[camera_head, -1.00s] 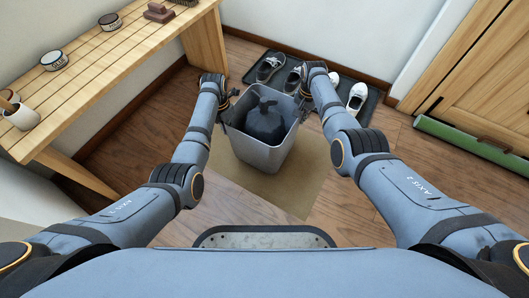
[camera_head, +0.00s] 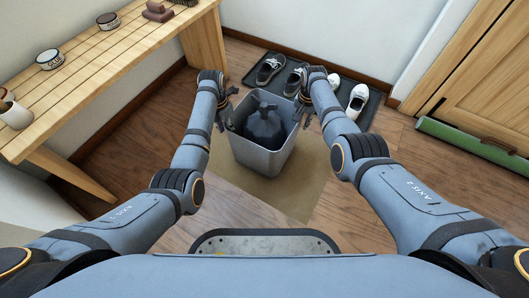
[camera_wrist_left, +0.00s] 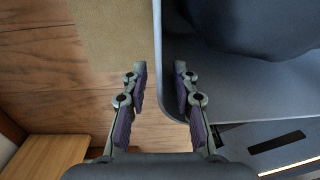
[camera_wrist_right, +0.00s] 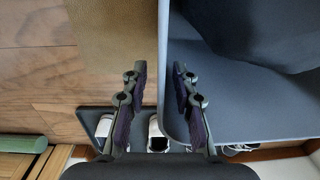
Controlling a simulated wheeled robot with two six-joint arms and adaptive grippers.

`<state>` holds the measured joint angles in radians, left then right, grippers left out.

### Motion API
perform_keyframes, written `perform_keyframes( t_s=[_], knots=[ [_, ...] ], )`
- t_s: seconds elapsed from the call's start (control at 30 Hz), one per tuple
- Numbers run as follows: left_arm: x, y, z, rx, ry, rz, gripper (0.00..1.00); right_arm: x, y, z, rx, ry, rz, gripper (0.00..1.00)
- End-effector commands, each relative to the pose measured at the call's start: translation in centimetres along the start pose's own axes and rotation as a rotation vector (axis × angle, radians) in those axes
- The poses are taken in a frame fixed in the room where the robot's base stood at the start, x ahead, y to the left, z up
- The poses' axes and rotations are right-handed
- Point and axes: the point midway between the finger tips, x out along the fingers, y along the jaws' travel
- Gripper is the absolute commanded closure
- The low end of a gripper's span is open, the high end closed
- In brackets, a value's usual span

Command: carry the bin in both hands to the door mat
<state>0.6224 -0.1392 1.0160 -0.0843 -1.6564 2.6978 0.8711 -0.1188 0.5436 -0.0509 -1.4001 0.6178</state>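The grey bin (camera_head: 262,158) stands upright over the tan door mat (camera_head: 291,196), with a dark, rounded, lumpy bundle (camera_head: 264,125) inside. My left gripper (camera_head: 231,99) is at the bin's left rim and my right gripper (camera_head: 306,101) at its right rim. In the left wrist view the fingers (camera_wrist_left: 160,92) are apart on either side of the bin wall (camera_wrist_left: 164,60), with gaps showing. In the right wrist view the fingers (camera_wrist_right: 159,92) also straddle the bin wall (camera_wrist_right: 166,60) with gaps. The bin's underside is hidden.
A dark tray (camera_head: 322,77) with several shoes lies behind the bin by the wall. A wooden bench (camera_head: 105,65) with tins, a cup and a brush stands at left. Floor shows around the mat.

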Motion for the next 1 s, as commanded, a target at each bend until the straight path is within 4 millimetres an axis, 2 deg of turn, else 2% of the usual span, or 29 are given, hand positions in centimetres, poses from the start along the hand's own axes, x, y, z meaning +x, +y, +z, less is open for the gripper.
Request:
perform_keyframes(
  t_s=[0.2,0.4,0.73,0.87,1.0],
  knots=[
    [-5.5,0.1,0.1,0.0,-0.004,0.002,0.72,0.0,0.0,0.0,0.0,0.0,0.0,0.72],
    [-8.5,0.0,0.0,0.0,-0.001,0.0,0.72,0.0,0.0,0.0,0.0,0.0,0.0,0.72],
    [-9.2,0.0,0.0,0.0,0.0,0.0,0.72,-0.6,0.0,-0.1,0.0,0.001,-0.001,0.72],
    [-9.1,0.0,0.0,0.0,0.0,0.0,0.72,-2.6,-0.1,-0.1,0.0,0.004,-0.003,0.72],
    [-9.1,0.0,0.0,0.0,0.0,0.0,0.72,-6.2,-0.1,-0.1,0.001,0.005,-0.003,0.72]
  ],
)
